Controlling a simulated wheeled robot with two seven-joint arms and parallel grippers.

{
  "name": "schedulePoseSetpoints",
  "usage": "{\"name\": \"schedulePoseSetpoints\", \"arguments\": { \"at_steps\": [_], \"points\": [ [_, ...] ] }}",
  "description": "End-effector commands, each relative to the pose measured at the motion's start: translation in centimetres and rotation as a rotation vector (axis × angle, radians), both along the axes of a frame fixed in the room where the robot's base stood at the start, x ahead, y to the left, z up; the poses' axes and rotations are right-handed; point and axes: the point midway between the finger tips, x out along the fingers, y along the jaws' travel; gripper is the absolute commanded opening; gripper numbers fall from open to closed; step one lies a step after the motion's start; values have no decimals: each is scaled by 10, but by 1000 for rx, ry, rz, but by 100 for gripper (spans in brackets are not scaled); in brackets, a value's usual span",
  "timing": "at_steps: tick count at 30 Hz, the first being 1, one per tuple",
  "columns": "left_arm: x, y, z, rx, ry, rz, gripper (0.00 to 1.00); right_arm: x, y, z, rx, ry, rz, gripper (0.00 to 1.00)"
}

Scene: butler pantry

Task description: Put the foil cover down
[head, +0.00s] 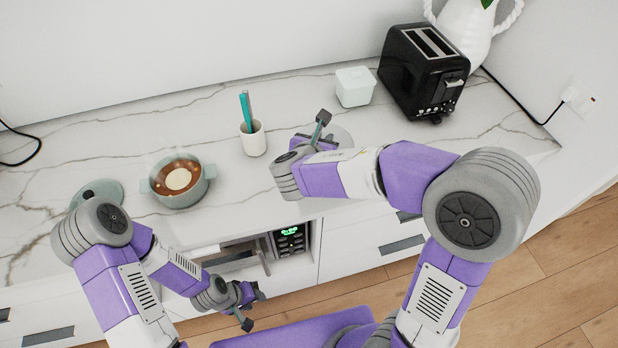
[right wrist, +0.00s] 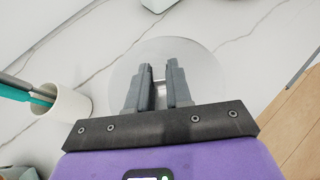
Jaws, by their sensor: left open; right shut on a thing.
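The foil cover (head: 341,135) is a pale grey, shiny disc at the counter, partly hidden behind my right gripper (head: 323,130) in the head view. In the right wrist view the round cover (right wrist: 203,70) lies beneath the fingers, and my right gripper (right wrist: 160,75) is shut on a small silvery part at its middle. The cover looks level and at or very near the marble surface; I cannot tell if it touches. My left gripper (head: 248,305) is open and empty, low in front of the counter.
On the marble counter (head: 300,95) are a teal pot (head: 182,200) of brown food, its lid (head: 97,190), a white cup (head: 253,140) with teal utensils, a white box (head: 355,87) and a black toaster (head: 424,70). Bare marble lies left of the cup.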

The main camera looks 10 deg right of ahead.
Motion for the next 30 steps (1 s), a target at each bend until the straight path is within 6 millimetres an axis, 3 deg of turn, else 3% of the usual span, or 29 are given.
{"name": "schedulePoseSetpoints", "arguments": {
  "at_steps": [3, 10, 30],
  "points": [
    [0, 0, -17, 0, 0, 0, 43, -4, 20, 8, 2, -1, -97, 0],
    [0, 0, -27, 0, 0, 0, 43, -17, 36, 10, -3, 3, -179, 0],
    [0, 0, -66, 0, -1, 0, 43, -18, 35, -83, -2, 3, -182, 0]
  ]
}}
